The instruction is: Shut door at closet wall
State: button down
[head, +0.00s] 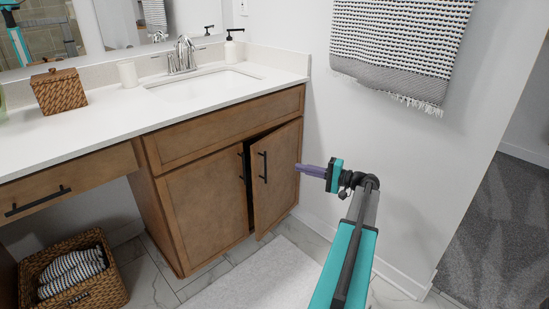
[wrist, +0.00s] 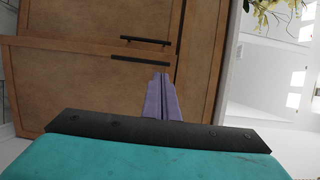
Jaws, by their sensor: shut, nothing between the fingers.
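A brown wooden vanity cabinet has two doors with black bar handles. Its right door (head: 278,185) stands slightly ajar, with a dark gap along its left, handle-side edge. The left door (head: 203,205) looks shut. My gripper (head: 299,167) is shut and empty, with its purple fingers pointing left at the outer right part of the ajar door. I cannot tell whether they touch it. In the wrist view, the shut fingers (wrist: 163,78) appear in front of the wooden door (wrist: 85,90), and both black handles (wrist: 148,41) show just beyond the tips.
A white countertop (head: 120,118) with a sink (head: 205,83) overhangs the doors. A wicker basket (head: 112,285) with towels stands on the floor at the left. A light rug (head: 260,280) lies before the cabinet. A towel (head: 400,50) hangs on the white wall at the right.

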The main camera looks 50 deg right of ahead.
jog(key=shift+s+d+r, duration=0.55)
jog(key=shift+d+r, duration=0.05)
jog(key=shift+r, duration=0.05)
jog(key=shift+w, duration=0.1)
jog(key=b+x, duration=0.3)
jog(key=x, duration=1.1)
jog(key=shift+d+r, duration=0.15)
jog(key=shift+d, duration=0.05)
